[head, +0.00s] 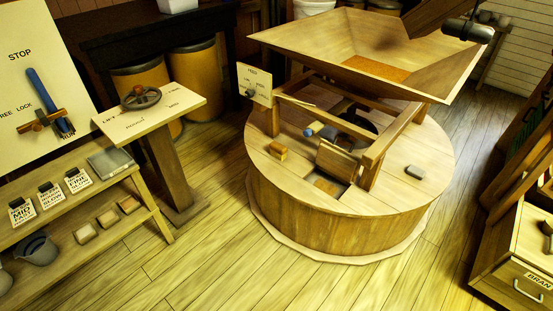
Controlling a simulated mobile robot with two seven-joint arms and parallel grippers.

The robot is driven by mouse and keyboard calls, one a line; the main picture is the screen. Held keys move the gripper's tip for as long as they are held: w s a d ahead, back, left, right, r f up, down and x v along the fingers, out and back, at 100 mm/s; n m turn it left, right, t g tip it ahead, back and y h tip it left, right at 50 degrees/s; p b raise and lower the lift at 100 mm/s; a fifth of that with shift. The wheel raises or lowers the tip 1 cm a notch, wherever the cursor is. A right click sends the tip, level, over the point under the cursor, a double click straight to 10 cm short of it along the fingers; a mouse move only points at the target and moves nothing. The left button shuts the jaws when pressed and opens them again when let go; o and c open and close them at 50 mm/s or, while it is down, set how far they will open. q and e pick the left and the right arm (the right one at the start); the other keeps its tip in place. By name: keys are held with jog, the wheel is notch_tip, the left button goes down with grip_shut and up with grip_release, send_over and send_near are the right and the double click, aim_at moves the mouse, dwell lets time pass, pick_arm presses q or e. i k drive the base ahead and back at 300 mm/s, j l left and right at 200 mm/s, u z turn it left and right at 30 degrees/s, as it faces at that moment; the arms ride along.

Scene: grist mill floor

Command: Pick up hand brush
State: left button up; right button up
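I cannot make out the hand brush for certain. A small yellow-brown block (278,151) sits on the left part of the round wooden millstone casing (330,222) and could be the brush, but it is too small to tell. A small grey block (415,172) lies on the right part of the casing top. A blue-ended piece (310,131) is near the open hatch (337,160) in the casing. Neither of my grippers shows in the head view.
A wooden hopper (290,43) stands over the casing on a frame. A pedestal with a handwheel (140,96) and a low shelf (75,217) with cards and small blocks are at left. A bran bin (520,262) is at right. The front floor is clear.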

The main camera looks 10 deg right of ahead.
aim_at(279, 151)
jog(key=i+j+z, duration=0.1)
jog(key=i+z, duration=0.15)
jog(key=z, duration=0.2)
jog(key=i+j+z, duration=0.2)
jog(key=z, duration=0.25)
jog(key=i+j+z, duration=0.2)
jog(key=z, duration=0.25)
